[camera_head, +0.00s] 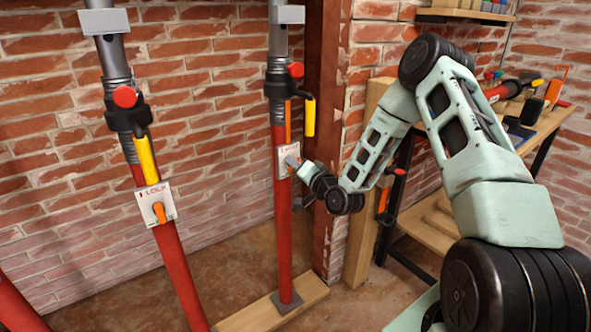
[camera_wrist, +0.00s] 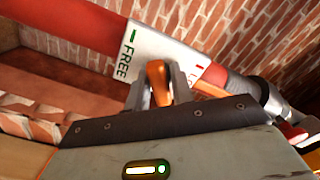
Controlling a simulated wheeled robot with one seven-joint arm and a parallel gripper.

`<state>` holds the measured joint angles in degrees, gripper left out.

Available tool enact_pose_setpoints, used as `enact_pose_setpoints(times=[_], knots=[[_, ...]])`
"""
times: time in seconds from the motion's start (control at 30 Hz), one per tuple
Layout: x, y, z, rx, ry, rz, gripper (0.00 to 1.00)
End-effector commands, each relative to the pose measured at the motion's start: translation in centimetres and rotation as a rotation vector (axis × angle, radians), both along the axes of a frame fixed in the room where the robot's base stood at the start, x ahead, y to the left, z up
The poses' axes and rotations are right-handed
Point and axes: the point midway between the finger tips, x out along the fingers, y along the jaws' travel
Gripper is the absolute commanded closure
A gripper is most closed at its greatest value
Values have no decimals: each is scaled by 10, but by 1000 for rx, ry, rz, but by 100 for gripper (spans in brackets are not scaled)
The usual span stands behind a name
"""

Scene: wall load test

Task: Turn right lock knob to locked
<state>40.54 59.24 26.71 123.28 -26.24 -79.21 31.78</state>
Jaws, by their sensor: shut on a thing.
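The right red post (camera_head: 283,225) stands upright on a wooden board and carries a white lock plate (camera_head: 285,152). In the wrist view the plate (camera_wrist: 150,48) shows a green bar and the word FREE on its left. A red mark and partly hidden red letters are on its right. The orange lock knob (camera_wrist: 158,84) sits between my gripper's fingers (camera_wrist: 161,88), which are shut on it. The knob's exact angle is hard to tell. In the head view my gripper (camera_head: 292,163) reaches the plate from the right and covers the knob.
A left post (camera_head: 181,262) leans, with its own plate marked LOCK and an orange knob (camera_head: 159,212). Yellow handles (camera_head: 309,117) hang on the posts. A dark red column (camera_head: 322,120) stands close behind my wrist. A workbench (camera_head: 545,122) with tools is at right.

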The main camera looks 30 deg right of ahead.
Motion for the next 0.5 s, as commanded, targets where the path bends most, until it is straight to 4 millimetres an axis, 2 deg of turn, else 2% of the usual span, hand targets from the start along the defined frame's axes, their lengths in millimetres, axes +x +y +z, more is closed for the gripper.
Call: enact_pose_setpoints(times=[0.5], knots=[[0,1,-4,-490,-16,1,99]])
